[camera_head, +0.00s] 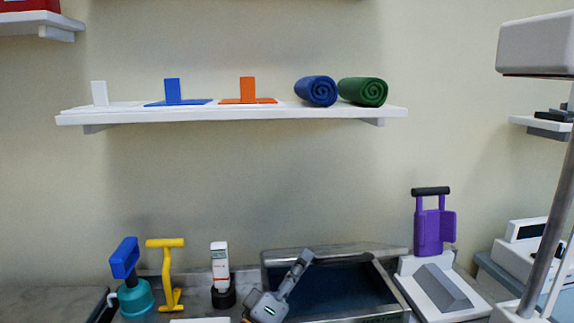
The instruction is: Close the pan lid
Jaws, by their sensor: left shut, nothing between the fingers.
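The pan (393,293) is a silver rectangular box at the bottom middle, with a dark blue inside showing. It stands open at the top. A silver strip (340,252) runs along its back edge; it may be the raised lid seen nearly edge-on, but I cannot tell for sure. My left gripper (304,258) is grey, shut and empty. It shows in front of the left part of the pan and hides some of its left side and inside. I cannot tell whether it touches the pan. My right gripper is not in view.
Left of the pan stand a white bottle (220,267) in a black holder, a yellow tool (167,272) and a teal-and-blue device (132,282). Right is a purple handled item (433,228) on a white-grey stand. A wall shelf (240,113) holds rolled mats. The wall between is bare.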

